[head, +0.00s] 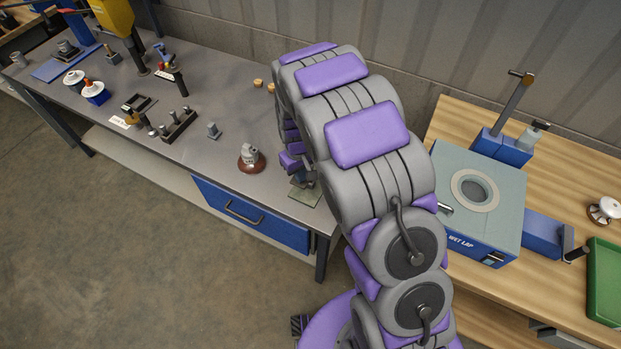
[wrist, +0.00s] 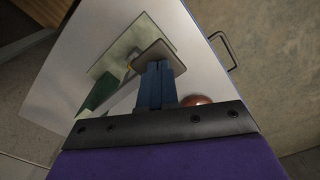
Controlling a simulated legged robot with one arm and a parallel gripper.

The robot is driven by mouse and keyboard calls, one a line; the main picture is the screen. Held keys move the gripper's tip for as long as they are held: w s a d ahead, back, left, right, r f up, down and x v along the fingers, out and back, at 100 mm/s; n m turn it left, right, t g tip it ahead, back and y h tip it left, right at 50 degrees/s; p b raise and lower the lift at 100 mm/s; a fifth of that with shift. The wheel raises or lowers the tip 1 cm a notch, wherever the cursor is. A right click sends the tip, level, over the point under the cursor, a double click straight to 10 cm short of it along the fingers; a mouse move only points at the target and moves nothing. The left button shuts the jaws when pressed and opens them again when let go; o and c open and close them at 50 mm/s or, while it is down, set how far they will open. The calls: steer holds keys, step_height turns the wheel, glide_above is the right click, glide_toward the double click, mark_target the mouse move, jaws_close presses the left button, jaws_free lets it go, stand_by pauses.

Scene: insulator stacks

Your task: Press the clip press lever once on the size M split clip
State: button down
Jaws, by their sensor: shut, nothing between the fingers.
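My gripper (wrist: 159,72) is shut and empty in the wrist view, its blue fingers together. The fingertips overlap a small grey-brown square piece (wrist: 150,50), and I cannot tell whether they touch it. This piece stands over a pale green plate (wrist: 122,42), with a dark green bar (wrist: 101,92) beside it. This looks like the clip press, but its lever is not clear. In the head view the plate (head: 305,194) lies at the bench's near right corner, and my arm hides most of what stands on it. I cannot make out the size M split clip.
A grey insulator on a red-brown base (head: 251,160) stands left of the plate; a red-brown round part (wrist: 196,100) shows beside the fingers. The grey bench (head: 215,95) holds several small fixtures further left. A wet lap machine (head: 480,200) stands on the wooden table at right.

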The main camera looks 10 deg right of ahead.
steer(key=shift+f, duration=0.15)
steer(key=shift+s+f, duration=0.15)
steer(key=shift+f, duration=0.8)
steer(key=shift+r, duration=0.1)
steer(key=shift+r+p, duration=1)
steer(key=shift+r, duration=2.8)
steer(key=shift+r+p, duration=0.5)
steer(key=shift+r, duration=1.25)
